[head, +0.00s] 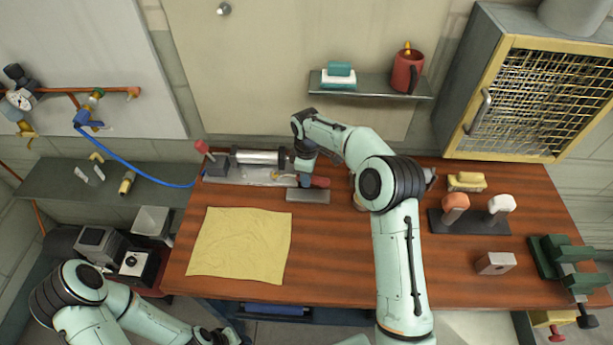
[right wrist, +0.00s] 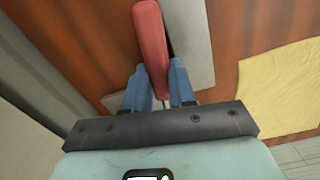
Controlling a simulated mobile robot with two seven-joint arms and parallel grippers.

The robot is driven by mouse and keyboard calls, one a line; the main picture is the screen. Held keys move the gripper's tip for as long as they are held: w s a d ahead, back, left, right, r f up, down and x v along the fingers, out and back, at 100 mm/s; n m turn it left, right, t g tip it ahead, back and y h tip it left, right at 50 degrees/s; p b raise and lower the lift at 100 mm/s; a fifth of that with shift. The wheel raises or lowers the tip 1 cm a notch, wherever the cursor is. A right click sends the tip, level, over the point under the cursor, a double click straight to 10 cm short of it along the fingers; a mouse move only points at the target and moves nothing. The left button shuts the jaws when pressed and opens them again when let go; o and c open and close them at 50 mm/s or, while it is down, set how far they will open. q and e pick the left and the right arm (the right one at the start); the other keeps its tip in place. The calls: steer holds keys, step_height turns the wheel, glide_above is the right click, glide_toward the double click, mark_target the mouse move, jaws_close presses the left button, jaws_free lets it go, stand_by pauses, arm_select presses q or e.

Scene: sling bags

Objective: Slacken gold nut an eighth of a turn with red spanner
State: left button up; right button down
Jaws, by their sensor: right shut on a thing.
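The red spanner shows in the right wrist view as a red handle (right wrist: 150,45) between the blue fingers of my right gripper (right wrist: 160,88), above a grey plate. In the head view my right gripper (head: 307,181) is at the back of the workbench, with a bit of red handle (head: 321,182) beside it. A clamp fixture with a metal cylinder (head: 258,156) lies just left of it. I cannot make out the gold nut for certain. My left gripper (head: 215,336) is low at the bottom edge, partly cut off, and its fingers are unclear.
A yellow cloth (head: 240,245) lies on the wooden workbench (head: 335,270). A grey plate (head: 307,196) lies by the right gripper.

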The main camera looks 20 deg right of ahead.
steer(key=shift+w+d+r+n, duration=0.1)
steer(key=shift+w+d+n, duration=0.25)
steer(key=shift+w+n, duration=0.55)
steer(key=shift+s, duration=0.15)
arm_select(q)
steer(key=shift+s+f, duration=0.1)
steer(key=shift+s, duration=0.05)
arm_select(e)
steer(key=shift+s+a+m, duration=0.1)
steer(key=shift+s+m, duration=0.1)
steer(key=shift+m, duration=0.1)
